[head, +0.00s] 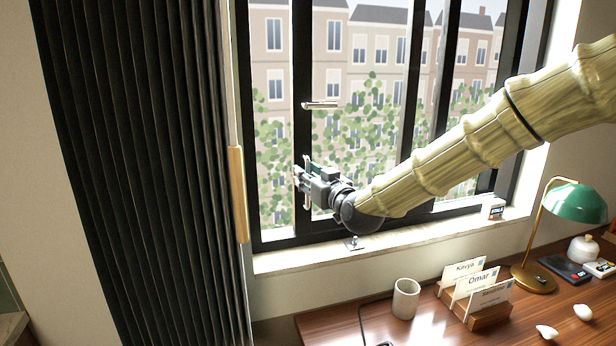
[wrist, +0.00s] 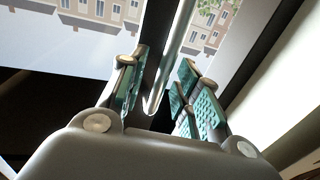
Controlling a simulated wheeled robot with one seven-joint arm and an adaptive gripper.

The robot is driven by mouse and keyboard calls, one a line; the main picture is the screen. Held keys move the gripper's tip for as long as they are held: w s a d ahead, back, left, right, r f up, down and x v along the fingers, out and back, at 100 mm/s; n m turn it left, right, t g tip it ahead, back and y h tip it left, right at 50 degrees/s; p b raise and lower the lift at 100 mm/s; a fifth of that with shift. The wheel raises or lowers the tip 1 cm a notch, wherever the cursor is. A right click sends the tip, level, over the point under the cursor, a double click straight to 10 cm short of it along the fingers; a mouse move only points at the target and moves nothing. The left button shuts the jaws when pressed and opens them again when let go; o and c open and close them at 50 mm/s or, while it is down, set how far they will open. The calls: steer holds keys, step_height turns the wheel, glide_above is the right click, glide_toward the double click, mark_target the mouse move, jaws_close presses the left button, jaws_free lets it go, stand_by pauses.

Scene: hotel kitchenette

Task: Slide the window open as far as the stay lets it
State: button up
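The window (head: 300,60) has dark frames and several upright bars, with brick houses and leaves behind the glass. A silver upright pull bar (head: 307,190) is on a dark upright near the left side. My gripper (head: 303,181) is at this bar. In the wrist view the bar (wrist: 176,52) runs between the two green-padded fingers of my gripper (wrist: 158,72). The fingers stand apart, with gaps beside the bar, so the gripper looks open around it. A small metal fitting (head: 354,243) sits on the sill below my gripper; I cannot tell if it is the stay.
A level silver handle (head: 320,105) is above my gripper. A dark pleated curtain (head: 140,150) hangs at left. The sill (head: 290,260) holds a small box (head: 493,209) at right. A desk below bears a cup (head: 405,298), card holder (head: 488,318) and green lamp (head: 575,202).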

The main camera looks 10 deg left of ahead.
steer(key=v, duration=1.1)
steer(key=shift+s+d, duration=0.25)
steer(key=shift+d, duration=0.05)
